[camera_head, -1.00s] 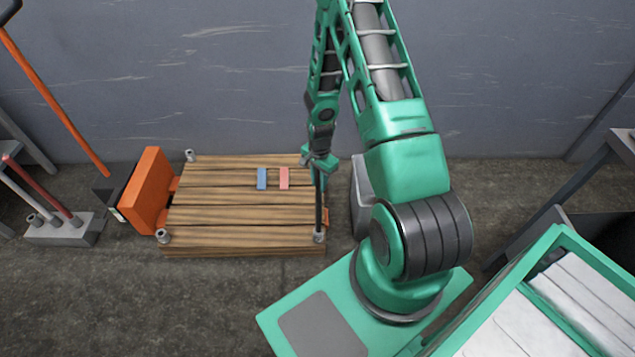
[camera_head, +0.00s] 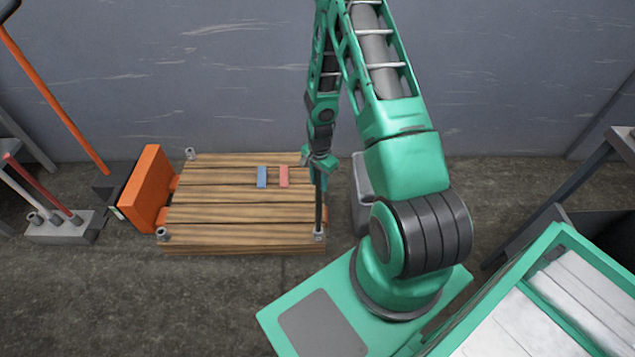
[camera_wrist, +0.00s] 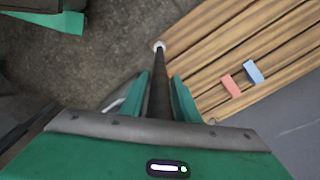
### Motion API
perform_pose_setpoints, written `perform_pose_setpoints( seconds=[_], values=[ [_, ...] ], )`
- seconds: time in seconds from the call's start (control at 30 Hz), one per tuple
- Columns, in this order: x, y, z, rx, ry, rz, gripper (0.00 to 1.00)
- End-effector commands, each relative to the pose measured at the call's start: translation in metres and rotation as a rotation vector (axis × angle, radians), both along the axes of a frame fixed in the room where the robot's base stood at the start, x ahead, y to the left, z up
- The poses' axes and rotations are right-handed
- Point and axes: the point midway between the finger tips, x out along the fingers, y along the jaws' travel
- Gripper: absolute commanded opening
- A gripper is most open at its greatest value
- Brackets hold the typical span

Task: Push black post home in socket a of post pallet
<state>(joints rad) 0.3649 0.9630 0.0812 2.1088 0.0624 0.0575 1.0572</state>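The post pallet (camera_head: 240,224) is a low deck of brown wooden planks with grey corner sockets. The black post (camera_head: 318,211) stands about upright at the near right corner, its lower end at the socket (camera_head: 319,237) there. No letter shows on this socket. In the wrist view the black post (camera_wrist: 159,88) runs between the green fingers to a pale ring, the socket (camera_wrist: 159,46). How deep it sits is too small to tell. My gripper (camera_head: 320,170) is above the pallet's right side. In the wrist view my gripper (camera_wrist: 162,86) is shut on the post.
A blue block (camera_head: 262,177) and a pink block (camera_head: 284,176) lie on the planks. An orange panel (camera_head: 146,189) stands at the pallet's left end. A grey holder (camera_head: 65,227) with rods stands farther left. The floor before the pallet is clear.

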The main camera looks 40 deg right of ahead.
Motion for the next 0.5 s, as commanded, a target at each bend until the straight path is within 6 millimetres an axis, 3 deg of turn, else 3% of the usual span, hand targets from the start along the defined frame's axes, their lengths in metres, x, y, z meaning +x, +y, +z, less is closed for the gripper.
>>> perform_pose_setpoints(
  seconds=[0.33, 0.5],
  values=[
    [0.000, 0.000, 0.000, 0.000, 0.001, 0.000, 0.45],
    [0.000, 0.000, 0.010, 0.000, 0.000, 0.000, 0.45]
  ],
)
